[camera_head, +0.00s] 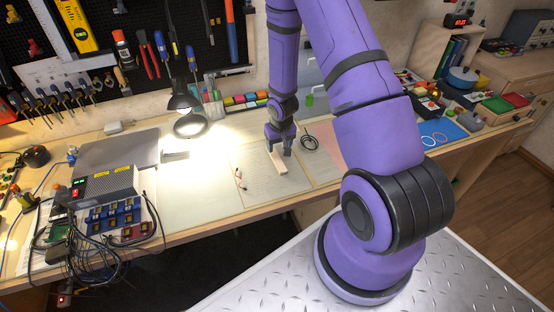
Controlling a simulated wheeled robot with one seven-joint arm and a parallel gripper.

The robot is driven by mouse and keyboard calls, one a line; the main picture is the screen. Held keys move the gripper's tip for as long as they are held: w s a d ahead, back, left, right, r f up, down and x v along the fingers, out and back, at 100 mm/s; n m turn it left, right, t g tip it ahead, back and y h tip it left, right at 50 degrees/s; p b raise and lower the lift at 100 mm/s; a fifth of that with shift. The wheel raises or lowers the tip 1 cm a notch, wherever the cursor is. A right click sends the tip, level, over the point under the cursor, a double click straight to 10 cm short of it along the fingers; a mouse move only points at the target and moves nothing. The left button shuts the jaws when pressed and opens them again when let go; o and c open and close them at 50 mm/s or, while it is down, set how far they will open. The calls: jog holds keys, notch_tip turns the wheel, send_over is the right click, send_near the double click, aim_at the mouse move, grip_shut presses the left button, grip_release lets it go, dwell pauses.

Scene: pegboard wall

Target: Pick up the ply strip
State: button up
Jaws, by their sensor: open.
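The ply strip (278,165) is a short, pale wooden piece lying on a light sheet on the workbench, near the middle of the head view. My gripper (279,151) points down right over its far part, with dark fingers apart. The fingers cover some of the strip's far end. I cannot tell whether the fingers touch it. The near end of the strip shows clear of the gripper.
Small pale and dark bits (240,180) lie left of the strip. A lit desk lamp (187,112) stands behind left. A power supply (105,183) with wires fills the left. The bench front is clear.

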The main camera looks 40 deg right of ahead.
aim_at(276, 157)
jog(key=shift+w+a+f, duration=0.1)
jog(key=shift+w+f, duration=0.05)
jog(key=shift+f, duration=0.95)
jog(key=shift+w+a+f, duration=0.1)
jog(key=shift+w+f, duration=0.05)
jog(key=shift+f, duration=0.95)
jog(key=shift+w+f, duration=0.15)
jog(key=shift+f, duration=0.95)
jog(key=c, duration=1)
